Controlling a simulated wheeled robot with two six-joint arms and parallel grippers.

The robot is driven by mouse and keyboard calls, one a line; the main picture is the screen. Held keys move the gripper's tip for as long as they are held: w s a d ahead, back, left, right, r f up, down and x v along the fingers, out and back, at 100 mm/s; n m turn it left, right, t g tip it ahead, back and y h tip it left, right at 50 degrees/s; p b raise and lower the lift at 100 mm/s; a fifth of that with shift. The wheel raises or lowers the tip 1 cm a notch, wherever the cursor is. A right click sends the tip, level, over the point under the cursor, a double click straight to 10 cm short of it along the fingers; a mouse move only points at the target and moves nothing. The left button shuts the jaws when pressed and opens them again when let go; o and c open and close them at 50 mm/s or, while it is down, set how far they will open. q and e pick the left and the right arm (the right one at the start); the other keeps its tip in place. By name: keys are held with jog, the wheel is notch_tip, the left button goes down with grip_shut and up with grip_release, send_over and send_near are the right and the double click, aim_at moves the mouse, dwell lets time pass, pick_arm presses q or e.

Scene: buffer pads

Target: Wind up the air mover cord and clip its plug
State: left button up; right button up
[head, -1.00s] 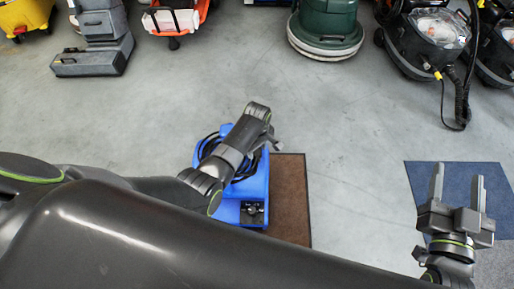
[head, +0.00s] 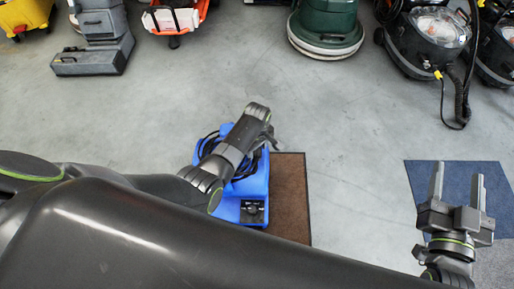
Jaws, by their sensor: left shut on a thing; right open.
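The blue air mover (head: 258,180) stands on a brown mat (head: 290,195), with a dark control panel at its near end. Its black cord (head: 208,146) shows as loops at its left and upper side, partly behind my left arm. My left gripper (head: 268,138) is over the far part of the air mover, at its upper right. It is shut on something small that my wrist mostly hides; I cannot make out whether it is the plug. The plug is not clearly visible. My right gripper (head: 459,185) is open and empty over a blue mat, well right of the air mover.
The blue mat (head: 420,178) lies on the right. A green floor machine (head: 327,25), black vacuums (head: 428,45), a grey machine (head: 95,55) and a yellow bucket (head: 22,18) line the back. The grey floor between is clear.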

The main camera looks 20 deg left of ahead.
pick_arm(q)
jog(key=o, duration=1.3)
notch_tip(320, 180, up, 17)
jog(key=p, duration=0.7)
jog(key=shift+r+p, duration=0.15)
jog(key=shift+p, duration=0.25)
